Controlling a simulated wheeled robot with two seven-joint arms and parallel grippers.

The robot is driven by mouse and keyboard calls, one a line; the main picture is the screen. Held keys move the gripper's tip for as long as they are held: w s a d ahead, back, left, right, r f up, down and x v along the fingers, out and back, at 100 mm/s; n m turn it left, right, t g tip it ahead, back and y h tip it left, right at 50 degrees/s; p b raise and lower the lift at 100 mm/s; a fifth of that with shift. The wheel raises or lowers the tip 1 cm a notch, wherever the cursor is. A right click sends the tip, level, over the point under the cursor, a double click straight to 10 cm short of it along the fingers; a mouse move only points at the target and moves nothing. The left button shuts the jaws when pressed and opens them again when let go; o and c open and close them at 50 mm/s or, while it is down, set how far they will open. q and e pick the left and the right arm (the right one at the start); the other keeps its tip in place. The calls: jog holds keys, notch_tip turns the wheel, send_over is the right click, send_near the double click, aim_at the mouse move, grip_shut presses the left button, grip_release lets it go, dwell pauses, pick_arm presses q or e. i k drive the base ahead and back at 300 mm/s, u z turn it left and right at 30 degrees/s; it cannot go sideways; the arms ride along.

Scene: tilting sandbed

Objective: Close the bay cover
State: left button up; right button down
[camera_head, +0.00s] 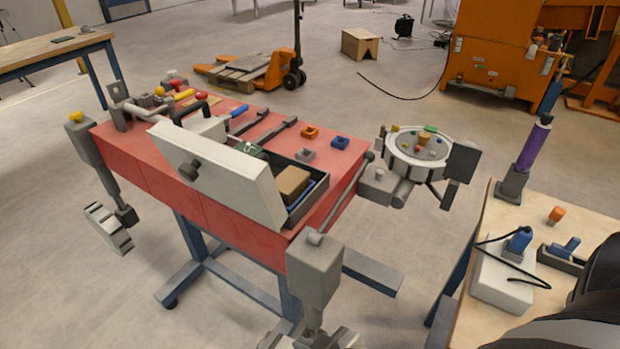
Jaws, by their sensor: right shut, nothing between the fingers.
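The white bay cover (222,180) stands open, tilted up along the near side of the bay, with a dark round knob (189,170) on its outer face. The open bay (318,187) is a dark grey box sunk in the red bench top. A brown block (292,184) lies inside, with blue and green items beside it. The cover hides part of the bay. What looks like my right arm shows dark and white at the lower right, well away from the cover. My right gripper is shut and empty; its fingertips are hard to make out. My left gripper is not seen.
Several small tools and coloured blocks, such as an orange one (309,132), lie on the red bench (160,172). A round sandbed (389,150) sits off its right end. A wooden table (465,290) with a white box (492,284) stands at right.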

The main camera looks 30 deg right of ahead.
aim_at(244, 183)
jog(key=u, duration=0.45)
jog(key=k, duration=1.05)
jog(key=z, duration=1.1)
